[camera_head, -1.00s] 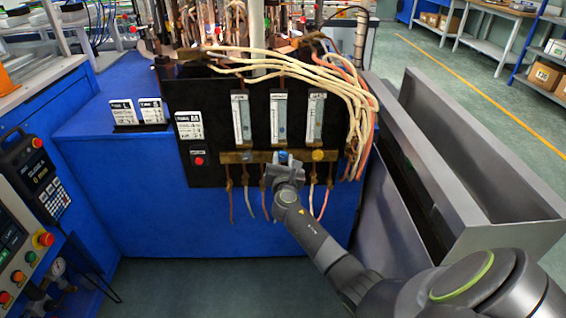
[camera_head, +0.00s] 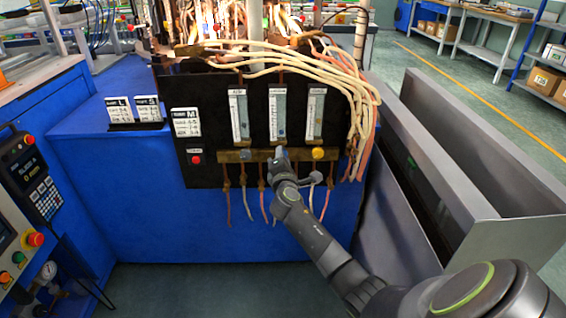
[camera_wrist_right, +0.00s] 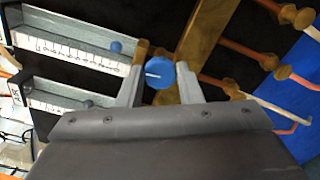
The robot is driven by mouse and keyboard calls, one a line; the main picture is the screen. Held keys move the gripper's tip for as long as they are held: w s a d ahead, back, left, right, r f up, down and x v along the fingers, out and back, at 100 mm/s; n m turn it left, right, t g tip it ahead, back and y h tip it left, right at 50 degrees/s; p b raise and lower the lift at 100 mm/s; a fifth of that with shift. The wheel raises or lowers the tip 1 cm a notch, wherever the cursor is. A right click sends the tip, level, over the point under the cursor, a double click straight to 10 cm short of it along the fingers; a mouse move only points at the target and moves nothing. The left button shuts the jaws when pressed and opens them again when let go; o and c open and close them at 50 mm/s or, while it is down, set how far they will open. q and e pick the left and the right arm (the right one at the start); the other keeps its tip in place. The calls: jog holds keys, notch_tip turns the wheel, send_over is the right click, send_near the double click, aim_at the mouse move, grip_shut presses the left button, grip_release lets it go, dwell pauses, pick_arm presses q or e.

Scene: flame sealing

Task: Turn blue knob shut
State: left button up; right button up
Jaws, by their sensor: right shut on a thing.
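The blue knob (camera_wrist_right: 159,73) sits on the brass bar, between the fingers of my right gripper (camera_wrist_right: 160,84) in the right wrist view. It bears a short white mark pointing left in that view. The fingers are shut on the knob, one on each side. In the head view my right gripper (camera_head: 281,158) is at the bar below the middle flow tube (camera_head: 278,115), and it hides the knob. In the wrist view a blue float (camera_wrist_right: 116,46) shows in the upper tube. My left gripper is not in view.
The brass bar (camera_head: 262,156) also carries a grey knob (camera_head: 245,155) on the left and a yellow knob (camera_head: 317,153) on the right. A red button (camera_head: 196,160) is on the black panel. Hoses (camera_head: 345,90) hang at the right, near a grey trough (camera_head: 455,190).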

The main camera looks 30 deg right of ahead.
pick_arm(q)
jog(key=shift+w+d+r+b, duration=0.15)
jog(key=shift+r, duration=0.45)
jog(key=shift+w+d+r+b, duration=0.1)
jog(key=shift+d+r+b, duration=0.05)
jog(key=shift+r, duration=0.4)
pick_arm(e)
jog(key=shift+m, duration=0.8)
jog(key=o, duration=0.9)
jog(key=shift+o, duration=0.2)
jog(key=shift+s, duration=0.1)
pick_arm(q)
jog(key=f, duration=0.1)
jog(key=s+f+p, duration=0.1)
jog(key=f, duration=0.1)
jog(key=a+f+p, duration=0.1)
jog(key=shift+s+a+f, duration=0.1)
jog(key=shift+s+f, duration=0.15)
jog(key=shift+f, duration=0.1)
pick_arm(e)
jog(key=v, duration=1.7)
jog(key=shift+s, duration=0.15)
